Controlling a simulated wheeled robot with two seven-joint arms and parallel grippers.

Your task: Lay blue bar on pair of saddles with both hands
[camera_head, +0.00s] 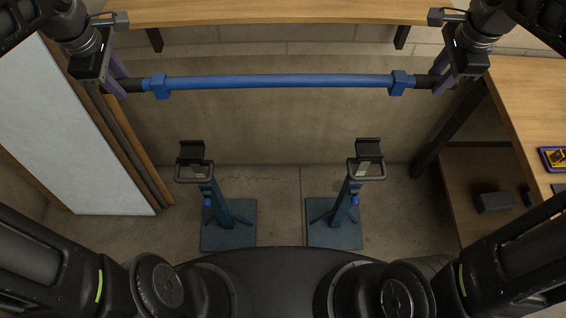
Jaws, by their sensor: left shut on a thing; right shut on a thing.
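The blue bar (275,81) is held level across the upper part of the head view, with blue collars and dark ends. My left gripper (123,85) is shut on its left dark end, and my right gripper (443,81) is shut on its right dark end. The two saddles are dark cradles on blue stands: the left saddle (191,152) and the right saddle (368,149). Both are empty and stand nearer to me than the bar in the picture. The bar is apart from both saddles. Its height above them is hard to judge.
A wooden table (270,12) runs along the back. A wooden workbench (530,90) stands at the right with a small tray (553,158) on it. A white panel (65,130) leans at the left. The floor between the stands is clear.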

